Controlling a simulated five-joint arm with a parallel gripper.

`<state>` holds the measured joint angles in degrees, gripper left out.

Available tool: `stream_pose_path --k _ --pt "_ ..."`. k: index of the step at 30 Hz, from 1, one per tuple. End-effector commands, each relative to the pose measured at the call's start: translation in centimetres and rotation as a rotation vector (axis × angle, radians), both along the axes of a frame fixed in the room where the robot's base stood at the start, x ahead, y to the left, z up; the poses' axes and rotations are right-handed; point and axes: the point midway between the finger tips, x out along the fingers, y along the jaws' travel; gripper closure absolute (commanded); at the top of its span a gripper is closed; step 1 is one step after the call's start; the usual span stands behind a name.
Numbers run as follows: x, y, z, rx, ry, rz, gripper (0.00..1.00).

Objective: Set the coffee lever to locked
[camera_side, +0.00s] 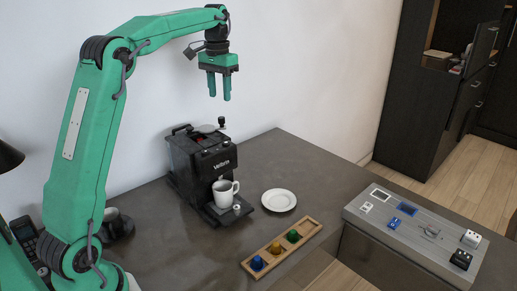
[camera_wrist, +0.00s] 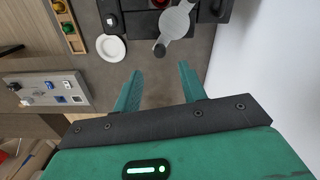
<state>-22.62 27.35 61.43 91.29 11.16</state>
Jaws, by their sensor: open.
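The black coffee machine (camera_side: 200,158) stands on the dark counter near the wall. Its lever (camera_side: 208,128) is on top, a grey plate with an upright black knob (camera_side: 221,121) toward the machine's right front. My gripper (camera_side: 219,96) is open and empty, pointing down above the machine, clear of the knob. I cannot read any lock mark.
A white cup (camera_side: 224,193) stands on the machine's drip tray. A white saucer (camera_side: 279,200) lies to its right. A wooden holder (camera_side: 262,251) with several coloured pieces is in front. A grey switch panel (camera_side: 417,239) is at the right. The wall (camera_side: 300,70) is behind.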

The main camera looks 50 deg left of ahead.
Motion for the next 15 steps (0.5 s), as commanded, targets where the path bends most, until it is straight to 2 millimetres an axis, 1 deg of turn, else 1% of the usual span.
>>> stream_pose_path --k 8,15 --pt "0.0 0.0 -0.8 0.000 0.001 0.000 0.59" --pt "-0.1 0.0 -3.0 0.000 0.001 0.000 0.59"
